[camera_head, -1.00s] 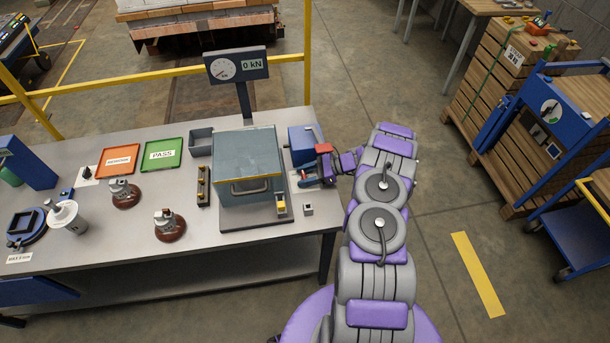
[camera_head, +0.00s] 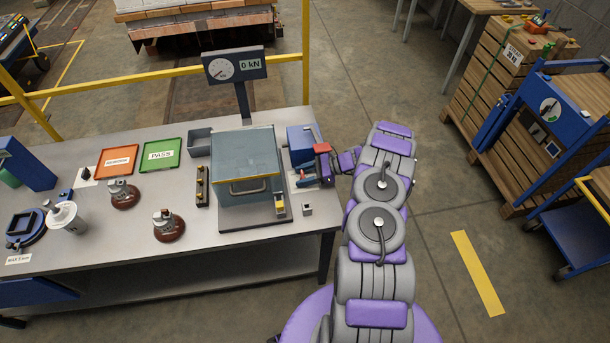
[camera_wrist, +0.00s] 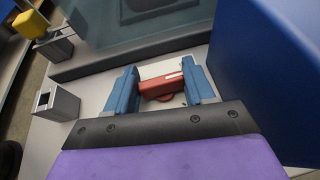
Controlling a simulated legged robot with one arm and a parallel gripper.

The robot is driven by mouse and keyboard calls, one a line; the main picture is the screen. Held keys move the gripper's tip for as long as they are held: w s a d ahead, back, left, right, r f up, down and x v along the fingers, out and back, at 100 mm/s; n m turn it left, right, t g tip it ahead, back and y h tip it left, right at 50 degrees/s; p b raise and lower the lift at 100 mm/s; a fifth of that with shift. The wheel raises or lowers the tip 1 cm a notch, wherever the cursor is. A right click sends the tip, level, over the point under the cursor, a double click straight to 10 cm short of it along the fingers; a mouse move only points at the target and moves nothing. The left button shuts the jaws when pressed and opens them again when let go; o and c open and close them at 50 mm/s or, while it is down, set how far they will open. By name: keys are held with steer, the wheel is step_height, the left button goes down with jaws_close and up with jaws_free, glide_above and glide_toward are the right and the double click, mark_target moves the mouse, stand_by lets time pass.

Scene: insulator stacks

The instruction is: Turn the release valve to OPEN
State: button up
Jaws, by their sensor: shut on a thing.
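The red release valve lever (camera_wrist: 162,86) sits between the two blue fingers of my gripper (camera_wrist: 160,88) in the wrist view. The gripper is shut on it, with one finger at each end of the bar. A pale label plate lies behind the lever; its writing cannot be read. In the head view my gripper reaches in from the right, low beside the blue pump unit (camera_head: 299,140). A red part shows there, but the grip itself is small and partly hidden. The gauge display (camera_head: 235,66) reads 0 kN.
A grey test box (camera_head: 245,165) stands left of the pump, with a yellow-topped block (camera_head: 280,204) and a small grey socket (camera_head: 307,209) in front. Two brown insulators (camera_head: 168,228) and the orange and green trays (camera_head: 160,155) are farther left.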

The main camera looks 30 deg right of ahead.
steer(key=shift+w+a+r, duration=0.15)
steer(key=shift+w, duration=0.05)
steer(key=o, duration=1)
steer(key=shift+w+a, duration=0.1)
steer(key=shift+a, duration=0.05)
steer(key=shift+s+d, duration=0.25)
steer(key=shift+d, duration=0.3)
steer(key=p+v, duration=0.1)
steer(key=v, duration=1.5)
steer(key=shift+r+p, duration=0.2)
steer(key=shift+p, duration=0.15)
steer(key=shift+d, duration=0.1)
